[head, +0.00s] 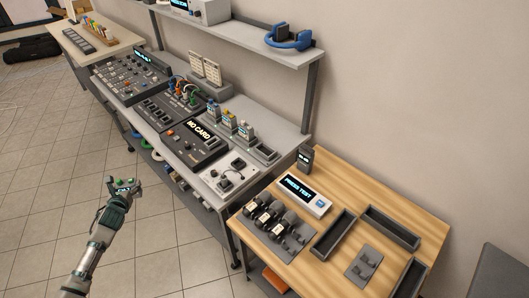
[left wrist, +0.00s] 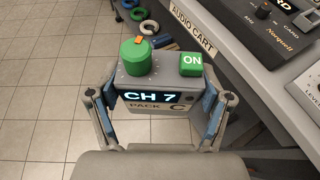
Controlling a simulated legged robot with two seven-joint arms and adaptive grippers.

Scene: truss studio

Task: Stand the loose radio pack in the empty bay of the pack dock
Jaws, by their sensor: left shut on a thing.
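My left gripper (head: 123,190) is shut on a grey radio pack (left wrist: 155,88) over the tiled floor, left of the cart. In the left wrist view the pack reads "CH 7" and "PACK C", with a green knob and a green "ON" button on top. The blue-padded fingers of my left gripper (left wrist: 158,112) press its two sides. In the head view the pack dock (head: 274,161) lies along the cart's wall side. Several packs with coloured tops stand in it, including a yellow-topped one (head: 229,119). Its near-right bay (head: 264,153) looks empty. My right gripper is out of view.
A "NO CARD" console (head: 195,140) and a light panel (head: 230,178) lie in front of the dock. A shelf (head: 245,52) with blue headphones (head: 289,38) overhangs the back. A wooden table (head: 322,277) at right holds a "PRESS TEST" box (head: 304,195) and trays.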

